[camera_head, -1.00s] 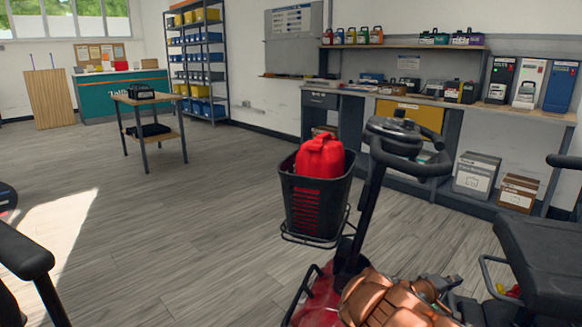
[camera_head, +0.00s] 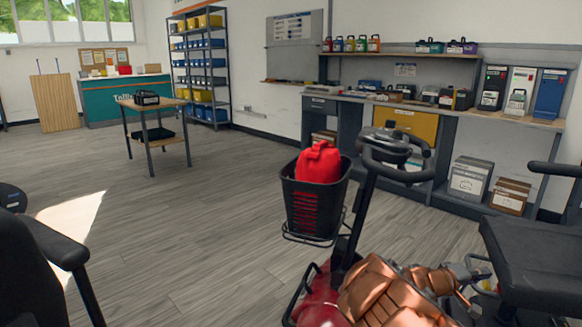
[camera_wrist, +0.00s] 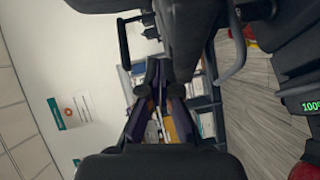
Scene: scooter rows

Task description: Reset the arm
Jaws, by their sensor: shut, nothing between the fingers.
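My gripper (camera_wrist: 157,72) shows in the wrist view as two dark fingers whose tips meet; it is shut and empty. In the wrist view the fingers are in front of a tilted background with a wall and shelving. My copper-coloured arm (camera_head: 385,298) is at the bottom of the head view, low beside a scooter. My gripper cannot be made out clearly in the head view.
A red scooter's black basket (camera_head: 312,222) holds a red container (camera_head: 317,162) just ahead. A black scooter seat (camera_head: 535,255) is close on the right, a black armrest (camera_head: 55,245) close on the left. A workbench (camera_head: 495,115) lines the back wall. The grey floor at centre-left is clear.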

